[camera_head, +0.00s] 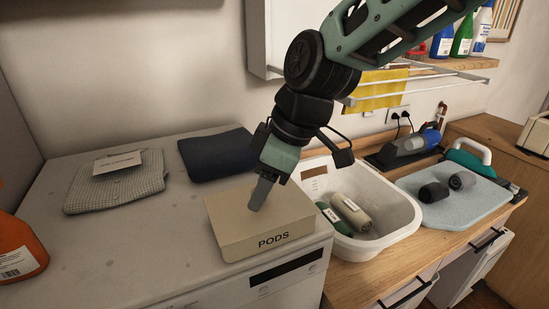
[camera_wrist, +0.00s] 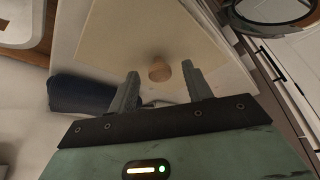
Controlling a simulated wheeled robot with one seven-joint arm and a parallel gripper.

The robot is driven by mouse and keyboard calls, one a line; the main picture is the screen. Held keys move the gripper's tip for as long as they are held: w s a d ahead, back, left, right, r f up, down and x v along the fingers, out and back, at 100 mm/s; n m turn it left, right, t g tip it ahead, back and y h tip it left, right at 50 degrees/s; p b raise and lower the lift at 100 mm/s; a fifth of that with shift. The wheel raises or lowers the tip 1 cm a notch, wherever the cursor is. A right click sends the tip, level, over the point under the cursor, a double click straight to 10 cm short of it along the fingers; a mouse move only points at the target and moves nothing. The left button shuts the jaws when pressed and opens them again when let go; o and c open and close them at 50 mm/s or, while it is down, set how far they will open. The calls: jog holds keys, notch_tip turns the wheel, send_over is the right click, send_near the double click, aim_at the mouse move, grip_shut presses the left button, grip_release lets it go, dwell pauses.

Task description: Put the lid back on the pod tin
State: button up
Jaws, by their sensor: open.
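The beige pod tin (camera_head: 235,240), marked PODS, stands on the white machine top near its front right edge. Its top looks covered by a flat beige lid (camera_head: 228,204). In the wrist view the lid (camera_wrist: 120,35) fills the upper middle and has a round tan knob (camera_wrist: 160,72). My gripper (camera_head: 257,204) points down over the tin and hides the knob in the head view. In the wrist view my gripper (camera_wrist: 160,70) is open, one finger on each side of the knob. I cannot tell whether the fingers touch the lid.
A grey folded cloth with a card (camera_head: 115,185) and a dark folded cloth (camera_head: 218,153) lie behind the tin. An orange bottle (camera_head: 18,250) stands at the left. A white basin (camera_head: 396,222) with rolled items is close on the right, beside a pale blue board (camera_head: 450,207).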

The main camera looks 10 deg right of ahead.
jog(key=b+v, duration=0.3)
jog(key=v, duration=1.4)
jog(key=s+d+f+m+h, duration=0.1)
jog(key=s+f+m, duration=0.1)
jog(key=s+f, duration=0.3)
jog(key=s+d+f+m+g+h+b, duration=0.1)
jog(key=s+f, duration=0.4)
jog(key=f, duration=0.7)
jog(key=s+d+f+m+h+b, duration=0.1)
jog(key=s+f+m, duration=0.2)
jog(key=f, duration=0.6)
jog(key=shift+s+f+g+h, duration=0.25)
jog(key=shift+s+g+h, duration=0.05)
jog(key=shift+s, duration=0.8)
